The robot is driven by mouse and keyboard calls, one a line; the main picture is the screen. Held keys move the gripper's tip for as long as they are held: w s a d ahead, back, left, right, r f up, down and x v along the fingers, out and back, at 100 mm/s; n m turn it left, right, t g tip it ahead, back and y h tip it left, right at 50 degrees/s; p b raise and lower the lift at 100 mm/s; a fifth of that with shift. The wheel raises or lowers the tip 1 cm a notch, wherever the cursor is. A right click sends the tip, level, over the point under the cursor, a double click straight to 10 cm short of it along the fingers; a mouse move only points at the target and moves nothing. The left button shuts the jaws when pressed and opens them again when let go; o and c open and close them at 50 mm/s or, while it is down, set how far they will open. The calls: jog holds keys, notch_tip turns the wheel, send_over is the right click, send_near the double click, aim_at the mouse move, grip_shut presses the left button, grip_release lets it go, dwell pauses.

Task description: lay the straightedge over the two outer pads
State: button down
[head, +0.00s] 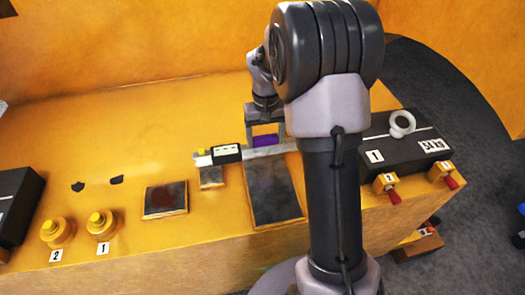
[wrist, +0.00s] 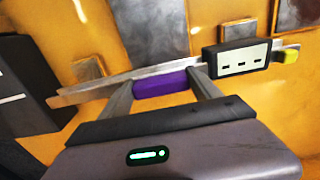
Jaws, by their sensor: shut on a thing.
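The straightedge (head: 287,147) is a long pale metal bar with a purple grip (head: 265,140), a black box with a white face (head: 227,153) and a yellow knob (head: 201,153) at one end. My gripper (head: 265,127) is shut on the purple grip, its fingers at either end of it in the wrist view (wrist: 162,88). A small grey pad (head: 211,177) lies just in front of the knob end. The other small pad (wrist: 90,68) shows beside the bar's far end in the wrist view; my arm hides it in the head view. I cannot tell whether the bar touches either pad.
A large grey plate (head: 272,190) lies between the small pads. A reddish-spotted plate (head: 165,200) and two yellow knobs (head: 103,224) are left. A black block (head: 400,153) with a ring (head: 402,123) stands right; another black block (head: 15,205) is far left.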

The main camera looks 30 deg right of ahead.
aim_at(265, 145)
notch_tip(265, 145, down, 5)
jog(key=shift+b, duration=0.55)
jog(key=shift+f, duration=0.15)
jog(key=shift+c, duration=0.7)
grip_release()
